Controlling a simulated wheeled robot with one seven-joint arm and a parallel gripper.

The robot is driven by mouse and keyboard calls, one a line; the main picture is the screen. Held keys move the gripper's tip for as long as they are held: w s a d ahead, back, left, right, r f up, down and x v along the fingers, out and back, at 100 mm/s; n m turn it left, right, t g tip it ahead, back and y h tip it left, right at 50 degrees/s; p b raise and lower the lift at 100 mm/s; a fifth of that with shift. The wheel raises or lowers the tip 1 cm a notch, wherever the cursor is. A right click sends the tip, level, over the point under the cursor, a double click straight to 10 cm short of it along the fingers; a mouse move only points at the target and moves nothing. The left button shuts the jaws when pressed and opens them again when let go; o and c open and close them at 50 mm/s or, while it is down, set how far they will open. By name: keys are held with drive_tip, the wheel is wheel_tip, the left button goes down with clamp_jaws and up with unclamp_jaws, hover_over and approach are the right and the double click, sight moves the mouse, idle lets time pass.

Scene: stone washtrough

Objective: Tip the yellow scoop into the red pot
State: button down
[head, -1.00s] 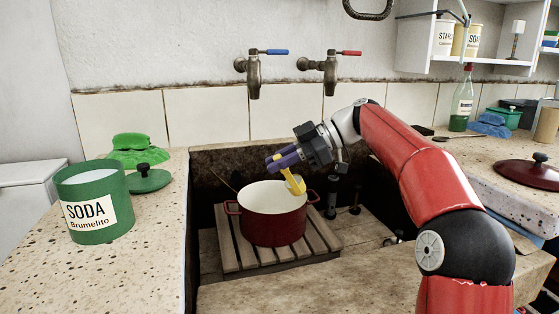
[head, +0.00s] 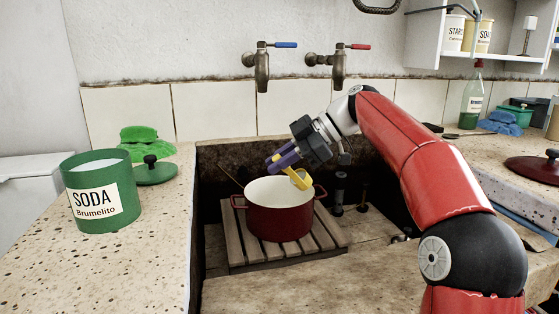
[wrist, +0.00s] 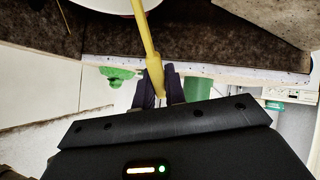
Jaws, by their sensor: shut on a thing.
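The red pot (head: 278,222) stands upright in the stone trough, with its pale inside open to the top. My gripper (head: 281,162), with purple fingers, is above the pot's back rim, shut on the handle of the yellow scoop (head: 300,179). The scoop's head is over the right part of the pot's mouth and looks tilted. In the wrist view the yellow scoop's handle (wrist: 146,42) runs up from between the fingers (wrist: 158,88) towards the pot's pale edge (wrist: 102,4). The scoop's contents cannot be made out.
The pot rests on a slatted wooden rack (head: 237,250). A green soda tin (head: 126,205), a green lid (head: 155,174) and a green cloth (head: 135,136) are on the left counter. Two taps (head: 262,72) hang over the trough. A dark red lid (head: 535,166) lies at right.

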drive_tip(key=shift+s+a+f+n+t+h+b, duration=0.3)
drive_tip(key=shift+s+a+f+t+h+b, duration=0.15)
drive_tip(key=shift+a+f+h+b, duration=0.4)
drive_tip(key=shift+d+r, duration=0.1)
idle(0.5)
drive_tip(key=shift+s+a+f+n+t+h+b, duration=0.15)
drive_tip(key=shift+s+a+f+t+h+b, duration=0.15)
drive_tip(key=shift+f+h+b, duration=0.15)
drive_tip(key=shift+s+a+f+n+t+h+b, duration=0.15)
drive_tip(key=shift+a+f+h+b, duration=0.1)
drive_tip(key=shift+f+h+b, duration=0.2)
drive_tip(key=shift+s+a+f+n+t+h+b, duration=0.15)
drive_tip(key=shift+a+f+t+h+b, duration=0.1)
drive_tip(key=shift+f+h, duration=0.15)
drive_tip(key=shift+s+a+f+n+t+h+b, duration=0.1)
drive_tip(key=shift+f+n+t+h+b, duration=0.05)
drive_tip(key=shift+f+t+h+b, duration=0.15)
idle(0.5)
